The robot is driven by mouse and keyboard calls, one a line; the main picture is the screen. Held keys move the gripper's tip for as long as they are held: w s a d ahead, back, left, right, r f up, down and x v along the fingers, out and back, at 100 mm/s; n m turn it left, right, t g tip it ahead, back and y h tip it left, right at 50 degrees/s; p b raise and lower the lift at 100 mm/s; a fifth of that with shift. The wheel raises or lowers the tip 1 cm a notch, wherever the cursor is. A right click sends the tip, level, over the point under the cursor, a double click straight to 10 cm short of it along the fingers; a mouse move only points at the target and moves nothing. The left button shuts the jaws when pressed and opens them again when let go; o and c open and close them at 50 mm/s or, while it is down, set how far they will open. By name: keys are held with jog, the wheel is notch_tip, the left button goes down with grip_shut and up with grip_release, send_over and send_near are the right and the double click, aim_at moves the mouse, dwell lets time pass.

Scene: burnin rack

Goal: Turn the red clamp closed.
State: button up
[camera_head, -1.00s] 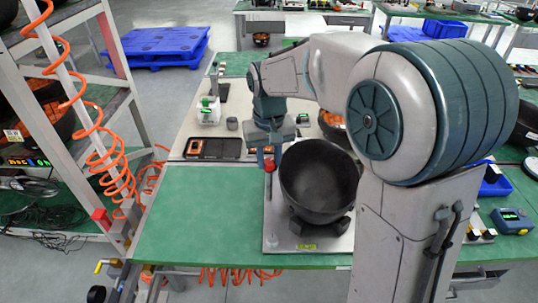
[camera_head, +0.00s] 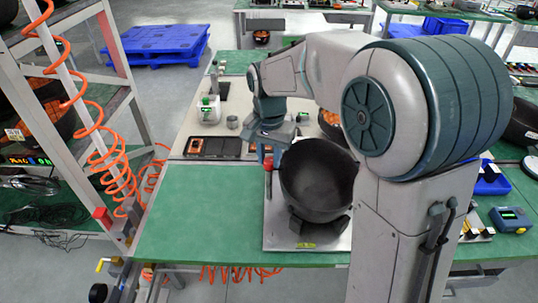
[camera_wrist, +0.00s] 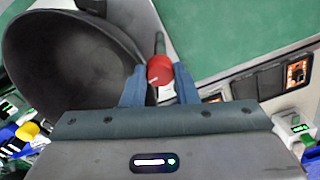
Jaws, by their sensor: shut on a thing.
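The red clamp (camera_head: 268,161) stands at the left edge of the pale fixture plate (camera_head: 283,238), beside the dark bowl-shaped part (camera_head: 318,183). My gripper (camera_head: 266,151) comes down on it from above. In the wrist view the red clamp's round end (camera_wrist: 159,70) sits between the two blue fingers of my gripper (camera_wrist: 160,82), which are shut on it. A dark rod shows just beyond the red end. The clamp's lower part is hard to make out.
The bowl-shaped part (camera_wrist: 72,62) is close beside my fingers in the wrist view. A black tray (camera_head: 212,147) and a small grey cup (camera_head: 232,122) lie behind. The green bench top (camera_head: 195,215) left of the plate is clear. Orange coiled hose (camera_head: 118,165) hangs at the rack.

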aim_at(269, 160)
jog(key=shift+r, duration=0.1)
dwell(0.3)
jog(key=o, duration=1)
notch_tip(269, 160, up, 14)
jog(key=shift+f+p, duration=0.15)
jog(key=shift+p, duration=0.15)
